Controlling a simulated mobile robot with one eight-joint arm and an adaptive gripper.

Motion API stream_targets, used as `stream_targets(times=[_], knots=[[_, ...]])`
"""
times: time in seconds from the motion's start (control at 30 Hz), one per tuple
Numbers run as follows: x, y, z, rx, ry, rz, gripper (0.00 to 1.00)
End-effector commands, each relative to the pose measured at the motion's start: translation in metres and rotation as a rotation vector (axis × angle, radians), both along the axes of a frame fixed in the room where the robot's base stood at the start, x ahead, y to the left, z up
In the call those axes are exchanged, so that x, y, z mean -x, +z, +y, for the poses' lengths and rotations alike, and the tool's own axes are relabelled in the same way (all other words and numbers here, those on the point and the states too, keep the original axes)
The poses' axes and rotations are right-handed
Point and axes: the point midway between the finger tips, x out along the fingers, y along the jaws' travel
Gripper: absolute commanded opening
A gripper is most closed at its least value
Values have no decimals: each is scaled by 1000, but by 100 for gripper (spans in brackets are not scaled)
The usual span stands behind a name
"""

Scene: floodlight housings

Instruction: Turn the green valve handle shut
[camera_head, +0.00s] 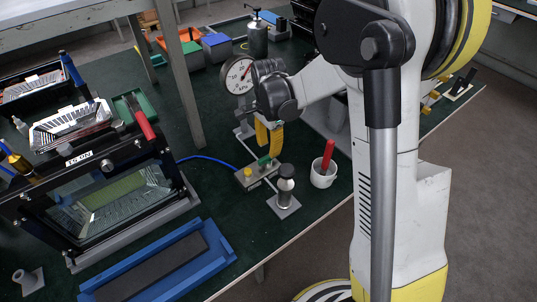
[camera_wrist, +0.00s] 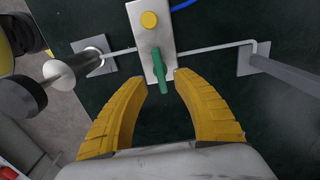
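The green valve handle (camera_wrist: 160,76) sits on a pale metal block (camera_wrist: 147,43) that also carries a yellow knob (camera_wrist: 149,20). In the wrist view the handle points down the picture, toward the gap between my fingers. My gripper (camera_wrist: 159,80) is open, with one yellow finger on each side of the handle's lower end; I cannot tell whether either touches it. In the head view the handle (camera_head: 264,161) shows at the tips of my gripper (camera_head: 269,150), on the block (camera_head: 256,176).
A pressure gauge (camera_head: 238,74) stands behind the block. A metal cylinder on a post (camera_head: 286,185) and a white cup with a red-handled tool (camera_head: 323,174) stand close at the right.

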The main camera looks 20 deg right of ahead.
Motion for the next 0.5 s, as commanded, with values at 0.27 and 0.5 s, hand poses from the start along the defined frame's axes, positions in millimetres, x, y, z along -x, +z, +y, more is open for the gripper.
stream_targets(times=[0.27,0.5], knots=[[0,56,0,0,0,0,34],[1,71,0,0,0,1,34]])
